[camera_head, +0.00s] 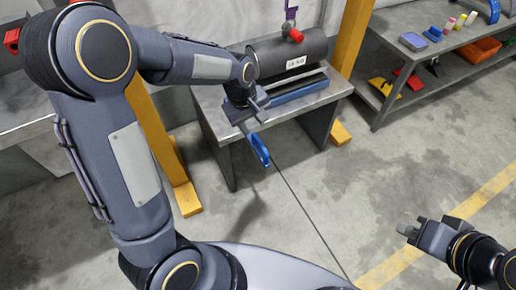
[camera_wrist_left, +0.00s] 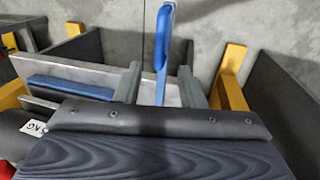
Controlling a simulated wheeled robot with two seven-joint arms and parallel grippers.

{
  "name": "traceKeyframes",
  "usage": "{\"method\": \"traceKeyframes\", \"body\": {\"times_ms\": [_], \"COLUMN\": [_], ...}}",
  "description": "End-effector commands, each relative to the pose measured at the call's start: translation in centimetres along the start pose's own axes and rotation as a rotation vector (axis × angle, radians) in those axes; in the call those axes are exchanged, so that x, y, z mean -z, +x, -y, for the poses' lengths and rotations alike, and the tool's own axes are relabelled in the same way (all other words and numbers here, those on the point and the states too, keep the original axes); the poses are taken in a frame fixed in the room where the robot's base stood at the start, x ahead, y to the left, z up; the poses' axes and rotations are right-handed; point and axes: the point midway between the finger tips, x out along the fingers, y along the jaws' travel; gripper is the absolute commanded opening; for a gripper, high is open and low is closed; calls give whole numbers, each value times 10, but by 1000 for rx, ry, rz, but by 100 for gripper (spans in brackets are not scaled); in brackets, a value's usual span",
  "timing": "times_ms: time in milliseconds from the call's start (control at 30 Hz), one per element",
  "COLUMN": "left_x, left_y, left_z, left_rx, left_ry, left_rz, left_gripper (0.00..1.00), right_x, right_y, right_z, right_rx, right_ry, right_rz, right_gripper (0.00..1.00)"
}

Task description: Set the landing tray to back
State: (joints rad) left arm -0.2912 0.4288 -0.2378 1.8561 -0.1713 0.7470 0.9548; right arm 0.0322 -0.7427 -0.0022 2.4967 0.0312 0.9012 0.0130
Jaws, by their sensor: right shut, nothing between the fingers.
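A dark cylindrical barrel with a white weight label (camera_head: 290,57) lies on a grey steel bench (camera_head: 225,120). A blue strip (camera_head: 298,92) runs along its front; it also shows in the left wrist view (camera_wrist_left: 70,87). I cannot tell which part is the landing tray. A blue looped handle (camera_head: 260,150) sticks out in front of the bench. My left gripper (camera_head: 252,114) is open above the bench's front edge. In the left wrist view the handle (camera_wrist_left: 162,50) appears between its fingers, with gaps on both sides. My right gripper (camera_head: 408,231) is shut and empty, over the floor.
Yellow posts (camera_head: 352,35) stand beside the bench. A shelf unit (camera_head: 450,50) at the upper right holds small coloured items and an orange bin (camera_head: 482,52). The floor between bench and right gripper is clear.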

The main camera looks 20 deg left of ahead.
Motion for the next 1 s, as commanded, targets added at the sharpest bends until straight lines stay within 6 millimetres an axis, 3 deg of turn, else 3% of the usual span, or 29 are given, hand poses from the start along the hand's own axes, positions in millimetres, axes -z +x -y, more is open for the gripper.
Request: {"method": "traceKeyframes", "body": {"times_ms": [500,933,1000], "left_x": [0,1,1], "left_y": [72,82,82], "left_z": [0,-1,-1], "left_rx": [7,5,5], "left_ry": [-5,-5,-5], "left_rz": [-1,-2,-2], "left_gripper": [36,36,27], "right_x": [-9,-10,-10], "right_y": [19,20,20], "right_z": [-9,-9,-9], "right_rx": [0,0,0], "right_ry": [0,0,0], "right_rz": [-1,0,0], "right_gripper": [0,0,0]}}
